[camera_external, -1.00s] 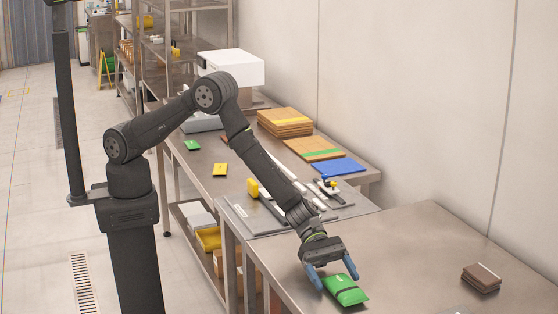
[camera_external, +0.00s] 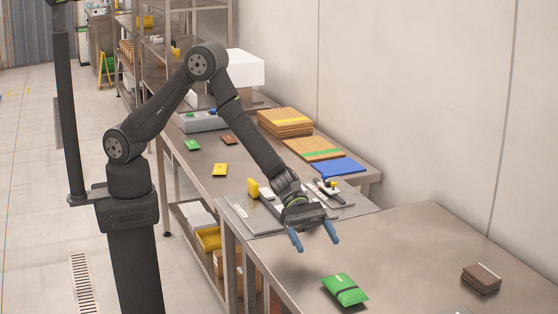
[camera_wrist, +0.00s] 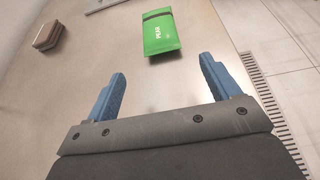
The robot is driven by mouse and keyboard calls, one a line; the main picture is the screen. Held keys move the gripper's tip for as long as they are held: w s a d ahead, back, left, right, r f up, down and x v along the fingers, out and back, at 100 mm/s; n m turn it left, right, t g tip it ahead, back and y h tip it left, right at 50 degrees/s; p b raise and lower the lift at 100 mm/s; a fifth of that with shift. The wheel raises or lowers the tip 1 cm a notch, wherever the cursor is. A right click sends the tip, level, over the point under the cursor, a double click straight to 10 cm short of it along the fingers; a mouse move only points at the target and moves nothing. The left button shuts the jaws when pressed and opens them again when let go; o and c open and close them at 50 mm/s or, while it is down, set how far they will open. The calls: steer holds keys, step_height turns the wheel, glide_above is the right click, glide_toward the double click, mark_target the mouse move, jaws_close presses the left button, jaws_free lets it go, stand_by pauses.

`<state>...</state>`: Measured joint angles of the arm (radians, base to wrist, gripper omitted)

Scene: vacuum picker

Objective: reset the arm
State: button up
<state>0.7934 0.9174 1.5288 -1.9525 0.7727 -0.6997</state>
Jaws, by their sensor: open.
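My gripper (camera_external: 316,243) is open and empty, with its two blue fingers spread apart. It is in the air above the front steel table, up and to the left of a green packet in the external view. The green packet (camera_external: 345,290) lies flat on the steel table (camera_external: 410,245), clear of the fingers. In the wrist view the green packet (camera_wrist: 160,32) shows ahead, beyond the open fingers of my gripper (camera_wrist: 162,88), with white lettering on it.
A brown stack (camera_external: 481,278) lies at the right of the table. Behind my gripper is a sheet-topped station with a yellow block (camera_external: 253,187). Farther back are a blue pad (camera_external: 338,167), cardboard stacks (camera_external: 286,122) and a white box (camera_external: 245,68). The table's middle is clear.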

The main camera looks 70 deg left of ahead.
mark_target(335, 274)
steer(key=shift+d, duration=0.15)
steer(key=x, duration=1.2)
step_height(335, 274, up, 3)
steer(key=shift+f, duration=0.2)
steer(key=shift+r, duration=0.5)
steer(key=shift+f, duration=0.1)
